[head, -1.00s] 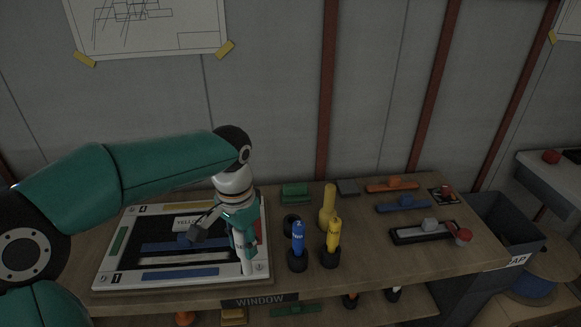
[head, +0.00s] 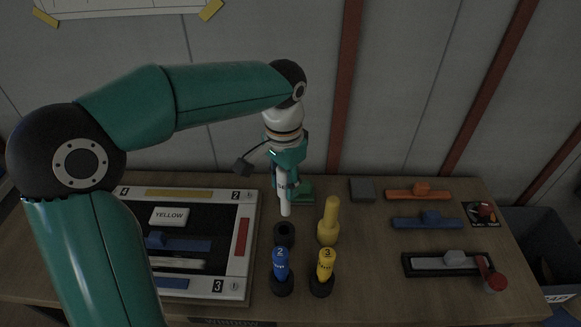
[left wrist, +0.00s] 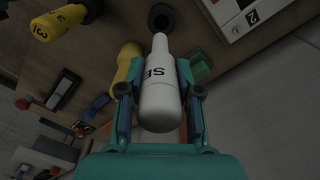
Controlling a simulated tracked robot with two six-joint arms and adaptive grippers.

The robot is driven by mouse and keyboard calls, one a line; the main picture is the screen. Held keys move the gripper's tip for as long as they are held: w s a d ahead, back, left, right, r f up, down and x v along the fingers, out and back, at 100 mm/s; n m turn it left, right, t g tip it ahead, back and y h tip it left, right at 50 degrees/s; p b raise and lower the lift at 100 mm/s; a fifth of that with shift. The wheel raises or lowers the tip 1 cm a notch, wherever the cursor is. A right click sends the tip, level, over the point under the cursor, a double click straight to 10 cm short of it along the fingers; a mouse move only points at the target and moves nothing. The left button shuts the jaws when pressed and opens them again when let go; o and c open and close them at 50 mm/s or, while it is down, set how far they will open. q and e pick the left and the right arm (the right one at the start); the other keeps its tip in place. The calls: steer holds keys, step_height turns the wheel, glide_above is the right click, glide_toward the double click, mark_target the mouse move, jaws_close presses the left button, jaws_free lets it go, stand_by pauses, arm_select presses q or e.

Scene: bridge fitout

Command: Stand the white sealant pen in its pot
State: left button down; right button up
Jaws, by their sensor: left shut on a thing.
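My left gripper (head: 288,180) is shut on the white sealant pen (head: 285,203). It holds the pen nearly upright, tip down, above an empty black pot (head: 284,234). The pen's lower end looks a little above the pot's opening. In the left wrist view the white pen (left wrist: 159,85) lies between the two fingers (left wrist: 160,100), and its narrow end points at the dark pot (left wrist: 160,18). Part of the pen's lettering shows. My right gripper is not in view.
A blue pen (head: 281,264) and a yellow pen (head: 325,266) stand in black pots in front. A yellow bottle-shaped object (head: 329,222) stands just right of the empty pot. A framed board (head: 246,215) lies left. A grey-and-black slider (head: 446,262) lies right.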

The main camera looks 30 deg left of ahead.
mark_target(283, 214)
arm_select(q)
steer(key=shift+s+a+r, duration=0.15)
steer(key=shift+a, duration=0.05)
steer(key=shift+f+b, duration=2.25)
steer(key=shift+f, duration=1.05)
steer(key=shift+f, duration=0.1)
steer(key=shift+f+b, duration=1.85)
steer(key=shift+f, duration=0.55)
